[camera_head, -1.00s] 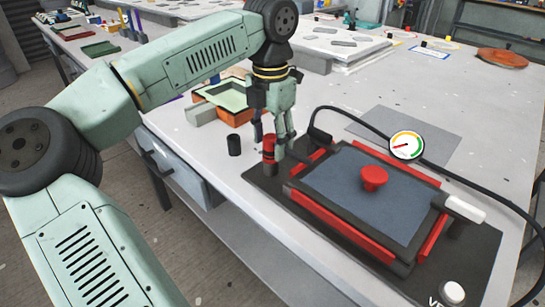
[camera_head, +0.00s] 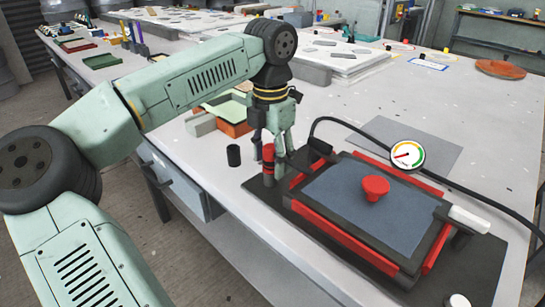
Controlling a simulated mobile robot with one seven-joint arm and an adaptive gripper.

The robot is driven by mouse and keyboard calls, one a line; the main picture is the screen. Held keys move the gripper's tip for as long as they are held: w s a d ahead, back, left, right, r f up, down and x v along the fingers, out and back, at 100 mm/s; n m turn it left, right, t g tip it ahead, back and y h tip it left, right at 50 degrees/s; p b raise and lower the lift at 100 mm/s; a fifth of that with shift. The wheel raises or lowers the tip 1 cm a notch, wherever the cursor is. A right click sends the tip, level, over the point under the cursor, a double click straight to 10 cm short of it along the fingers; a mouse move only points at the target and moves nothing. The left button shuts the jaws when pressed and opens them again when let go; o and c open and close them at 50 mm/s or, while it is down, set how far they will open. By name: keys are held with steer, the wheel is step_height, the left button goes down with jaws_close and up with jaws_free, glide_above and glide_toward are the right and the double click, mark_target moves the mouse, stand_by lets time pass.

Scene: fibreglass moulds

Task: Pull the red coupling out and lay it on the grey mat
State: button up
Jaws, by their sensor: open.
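The red coupling (camera_head: 268,154), a small upright red cylinder with dark bands, stands at the left corner of the dark base plate of the mould. My gripper (camera_head: 268,152) points down at the coupling with its fingers apart, one on either side of it in the picture. I cannot tell whether the fingers touch it. The grey mat (camera_head: 430,148) lies flat and bare on the table behind the mould, partly covered in view by the round gauge.
The mould (camera_head: 365,205) has red side bars, a blue-grey top and a red knob (camera_head: 375,188). A black hose (camera_head: 350,122) arches from beside the coupling past the mat. A black cup (camera_head: 234,155) stands left of the gripper. An orange-sided tray (camera_head: 234,129) is behind.

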mark_target(271, 146)
steer(key=shift+c, duration=0.3)
stand_by(0.4)
jaws_close()
stand_by(0.4)
steer(key=shift+r, duration=0.15)
steer(key=shift+r+p, duration=2.4)
steer(key=shift+r, duration=0.5)
